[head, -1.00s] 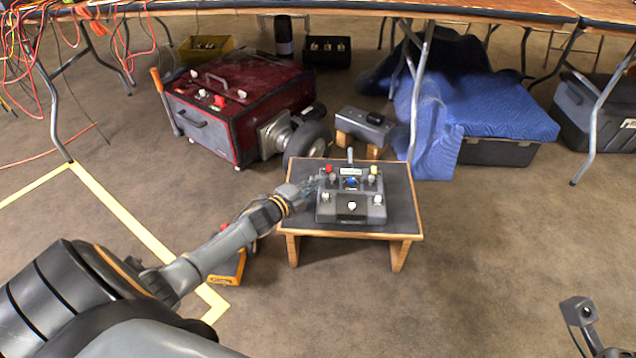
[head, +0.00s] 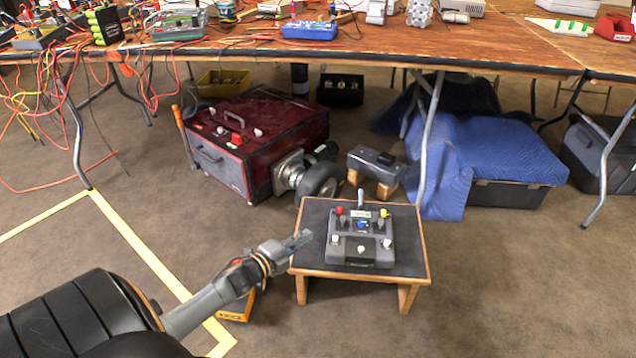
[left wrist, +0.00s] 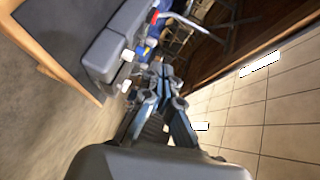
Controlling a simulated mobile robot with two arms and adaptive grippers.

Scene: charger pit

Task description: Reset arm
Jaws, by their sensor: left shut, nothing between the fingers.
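My left arm comes in from the lower left of the head view. Its gripper (head: 302,240) is at the left edge of the small wooden stand (head: 416,262), beside the grey control box and apart from it. The fingers are shut and empty. The control box (head: 361,250) sits on the stand's dark top, with red, yellow, blue and white knobs and an upright lever. In the left wrist view my left gripper (left wrist: 162,80) shows in the middle, with the control box (left wrist: 108,50) to its upper left. My right gripper is not in view.
Behind the stand are a dark red machine (head: 258,130) with a wheel and a grey device (head: 376,161) on wooden blocks. A blue blanket (head: 505,150) covers a case at the right. A long table (head: 440,45) spans the back. Floor at the lower right is clear.

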